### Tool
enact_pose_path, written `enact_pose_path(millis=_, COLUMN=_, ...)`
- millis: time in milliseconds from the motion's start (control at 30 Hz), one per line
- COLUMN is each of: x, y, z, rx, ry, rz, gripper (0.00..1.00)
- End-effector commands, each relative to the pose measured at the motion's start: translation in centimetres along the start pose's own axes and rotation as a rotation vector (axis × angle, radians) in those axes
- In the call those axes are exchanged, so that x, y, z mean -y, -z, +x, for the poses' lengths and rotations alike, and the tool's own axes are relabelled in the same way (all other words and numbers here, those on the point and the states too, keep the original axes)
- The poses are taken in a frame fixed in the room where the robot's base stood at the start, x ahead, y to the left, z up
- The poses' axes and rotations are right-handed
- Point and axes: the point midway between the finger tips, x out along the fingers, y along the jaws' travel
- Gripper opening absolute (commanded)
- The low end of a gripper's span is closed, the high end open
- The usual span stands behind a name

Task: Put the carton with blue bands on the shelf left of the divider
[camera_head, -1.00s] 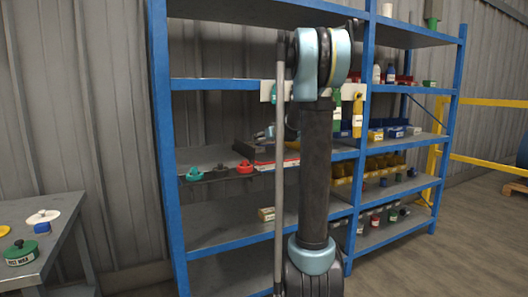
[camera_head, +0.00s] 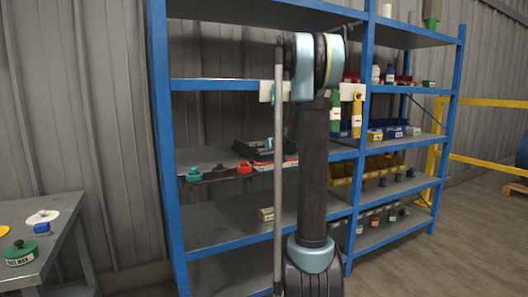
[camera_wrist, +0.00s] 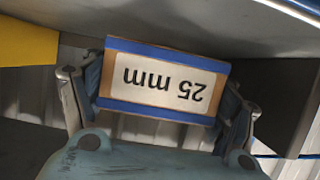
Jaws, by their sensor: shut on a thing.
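In the wrist view, my gripper (camera_wrist: 160,88) is shut on a carton (camera_wrist: 162,82) with blue bands along two edges. Its pale label reads "25 mm" upside down in that picture, and the carton is slightly tilted. One finger is at each end of it. In the head view, my arm stands in front of the blue-framed shelf unit (camera_head: 163,150) and hides the gripper and the held carton. I cannot make out the divider for certain.
A dark tray-like shape (camera_head: 243,150) and coloured knobbed parts (camera_head: 244,168) are on the middle left shelf. A grey side table (camera_head: 60,235) stands at left. A grey surface (camera_wrist: 180,20) crosses the top of the wrist view.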

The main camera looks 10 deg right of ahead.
Motion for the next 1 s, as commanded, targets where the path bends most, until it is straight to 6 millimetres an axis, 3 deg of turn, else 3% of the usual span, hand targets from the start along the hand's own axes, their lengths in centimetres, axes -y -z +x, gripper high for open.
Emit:
enact_pose_path(millis=333, x=-0.08, y=-0.59, z=0.29, rx=0.0, ry=-0.001, rz=0.001, gripper=0.5)
enact_pose_path(millis=367, x=-0.09, y=-0.61, z=0.3, rx=0.0, ry=-0.001, rz=0.001, gripper=0.81)
enact_pose_path(millis=433, x=-0.11, y=-0.6, z=0.29, rx=0.0, ry=-0.001, rz=0.001, gripper=0.97)
enact_pose_path(millis=467, x=-0.12, y=-0.6, z=0.29, rx=0.0, ry=-0.001, rz=0.001, gripper=0.99)
enact_pose_path(millis=1000, x=-0.18, y=0.05, z=0.03, rx=-0.001, ry=-0.002, rz=0.0, gripper=0.99)
